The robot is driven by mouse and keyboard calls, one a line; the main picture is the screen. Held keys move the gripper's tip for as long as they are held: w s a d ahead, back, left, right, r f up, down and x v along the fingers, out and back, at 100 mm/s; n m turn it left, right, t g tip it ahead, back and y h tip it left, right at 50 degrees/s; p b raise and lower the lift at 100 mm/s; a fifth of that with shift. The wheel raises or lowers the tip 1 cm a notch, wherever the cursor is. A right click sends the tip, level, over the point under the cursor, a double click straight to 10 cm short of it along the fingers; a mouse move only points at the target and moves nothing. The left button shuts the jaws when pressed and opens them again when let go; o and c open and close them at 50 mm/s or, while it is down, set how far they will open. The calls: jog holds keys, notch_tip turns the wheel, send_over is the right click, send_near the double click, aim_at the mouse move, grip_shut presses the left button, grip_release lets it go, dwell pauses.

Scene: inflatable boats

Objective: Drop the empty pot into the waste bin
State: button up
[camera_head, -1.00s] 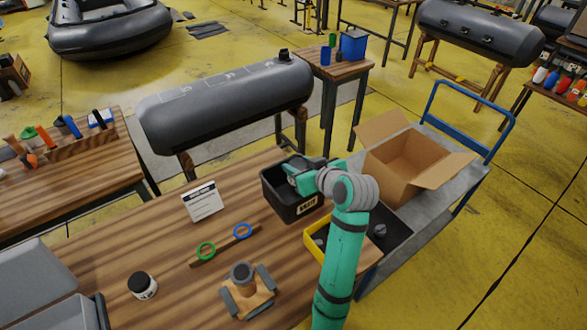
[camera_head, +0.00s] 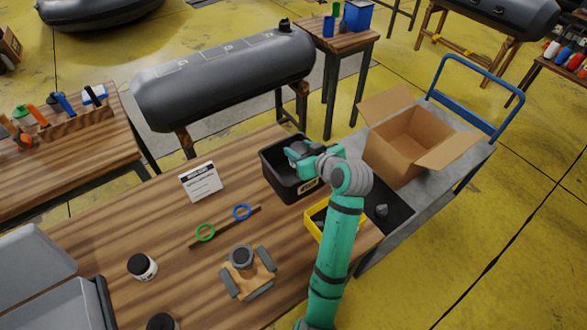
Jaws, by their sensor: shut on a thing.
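The black waste bin (camera_head: 284,183), with a white label on its front, stands at the back edge of the wooden table. My gripper (camera_head: 293,153) is over the bin's opening, near its back rim. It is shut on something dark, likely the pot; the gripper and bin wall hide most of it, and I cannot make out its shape. A dark pot with a white label (camera_head: 143,267) stands upright on the table at the front left. Another dark round pot (camera_head: 162,322) is cut off by the bottom edge.
A yellow-rimmed tray (camera_head: 314,229) sits beside my arm, right of the bin. A wooden fixture (camera_head: 248,279), a rack with green and blue rings (camera_head: 224,228) and a white card (camera_head: 201,182) stand on the table. An open carton (camera_head: 408,145) is on the trolley.

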jog(key=shift+f, duration=0.1)
jog(key=o, duration=1.1)
jog(key=shift+o, duration=0.2)
jog(key=v, duration=1.1)
jog(key=shift+f, duration=0.1)
